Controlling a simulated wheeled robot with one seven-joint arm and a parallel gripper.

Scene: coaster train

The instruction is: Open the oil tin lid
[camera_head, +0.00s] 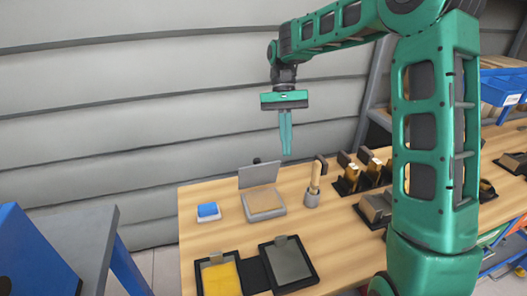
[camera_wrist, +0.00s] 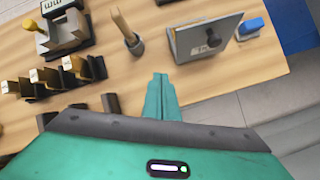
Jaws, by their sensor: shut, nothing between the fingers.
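The oil tin, which I take to be the low grey box (camera_head: 264,214), stands near the back edge of the bench. Its flat grey lid (camera_head: 259,174) stands raised at the back, tilted steeply, with a tan inside surface showing in the box. In the wrist view the lid's outer face (camera_wrist: 188,42) shows with a dark knob (camera_wrist: 213,38), and hides most of the tin. My gripper (camera_head: 286,153) points down in the air above and to the right of the lid, apart from it. Its fingers (camera_wrist: 160,76) are together and empty.
A cup holding a wooden-handled brush (camera_head: 313,192) stands right of the tin. A blue block (camera_head: 207,210) is at its left. Dark trays with yellow (camera_head: 221,279) and grey (camera_head: 288,262) pads lie in front. Several dark holders (camera_head: 350,177) stand farther right.

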